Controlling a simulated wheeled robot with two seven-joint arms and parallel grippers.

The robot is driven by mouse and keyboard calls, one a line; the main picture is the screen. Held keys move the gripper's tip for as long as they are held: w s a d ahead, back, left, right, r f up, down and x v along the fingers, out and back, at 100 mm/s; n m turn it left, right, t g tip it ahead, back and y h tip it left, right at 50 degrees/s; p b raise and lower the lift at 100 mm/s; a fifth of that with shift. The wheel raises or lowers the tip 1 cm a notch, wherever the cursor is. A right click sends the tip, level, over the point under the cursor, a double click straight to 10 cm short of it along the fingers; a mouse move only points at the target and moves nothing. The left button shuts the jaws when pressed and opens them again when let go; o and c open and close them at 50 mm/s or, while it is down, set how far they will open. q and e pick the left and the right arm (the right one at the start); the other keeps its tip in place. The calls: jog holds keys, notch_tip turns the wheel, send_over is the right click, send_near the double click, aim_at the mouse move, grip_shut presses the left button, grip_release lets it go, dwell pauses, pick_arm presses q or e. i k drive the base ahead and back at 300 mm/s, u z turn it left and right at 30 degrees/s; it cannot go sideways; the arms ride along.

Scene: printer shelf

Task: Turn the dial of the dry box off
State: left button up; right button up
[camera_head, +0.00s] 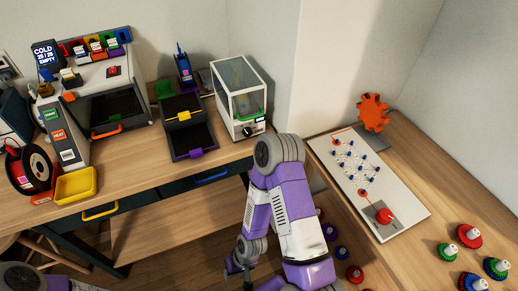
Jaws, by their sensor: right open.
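The dry box (226,103) is a white case with a clear front, standing at the right end of the wooden desk. A green handle (251,116) is on its front. A small dark dial (247,131) and a small display (261,120) are on its lower front; the dial's setting is too small to read. My right gripper (238,270) hangs low at the bottom middle, below and in front of the desk, well apart from the dry box. It is open and partly hidden by my arm. My left gripper is not in view.
A printer (100,75) stands on the desk's left side, with a yellow bin (76,185) and a black spool (30,168) in front. An open dark box (190,140) is left of the dry box. A side table with a white board (345,165) and several gears is at right.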

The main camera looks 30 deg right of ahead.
aim_at(247, 132)
jog(key=k, duration=0.3)
jog(key=z, duration=0.85)
